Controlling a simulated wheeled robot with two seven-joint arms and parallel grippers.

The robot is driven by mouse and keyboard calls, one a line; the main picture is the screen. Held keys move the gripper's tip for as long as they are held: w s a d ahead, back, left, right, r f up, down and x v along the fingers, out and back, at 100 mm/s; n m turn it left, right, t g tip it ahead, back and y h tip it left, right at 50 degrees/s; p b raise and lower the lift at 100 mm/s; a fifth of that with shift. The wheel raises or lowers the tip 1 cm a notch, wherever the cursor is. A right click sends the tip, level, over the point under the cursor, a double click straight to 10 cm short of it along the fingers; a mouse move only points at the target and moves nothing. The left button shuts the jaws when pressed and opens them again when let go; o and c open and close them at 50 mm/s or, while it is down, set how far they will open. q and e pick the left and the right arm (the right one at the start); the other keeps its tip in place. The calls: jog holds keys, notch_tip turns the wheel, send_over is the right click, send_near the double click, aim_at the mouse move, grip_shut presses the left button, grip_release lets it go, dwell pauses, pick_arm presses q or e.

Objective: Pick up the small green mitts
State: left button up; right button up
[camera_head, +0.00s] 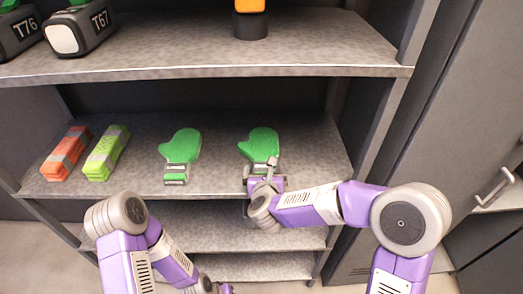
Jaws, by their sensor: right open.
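Two small green mitts lie on the middle shelf (215,186). The left mitt (181,147) lies flat with its grey striped cuff toward the front edge. The right mitt (259,142) lies beside it, and its cuff is partly hidden by my right gripper. My right gripper (262,172) is open at the cuff of the right mitt, near the shelf's front edge; I cannot tell whether it touches the mitt. My left arm is low in front of the lower shelves, and its gripper (217,288) shows only in part at the bottom edge.
An orange pack (66,153) and a lime-green pack (106,152) lie left of the mitts. Dark cases (80,29) and an orange-topped object (250,18) stand on the upper shelf (180,60). A shelf post (385,125) and a door handle (494,188) are at right.

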jog(key=shift+r, duration=0.1)
jog(key=c, duration=1.1)
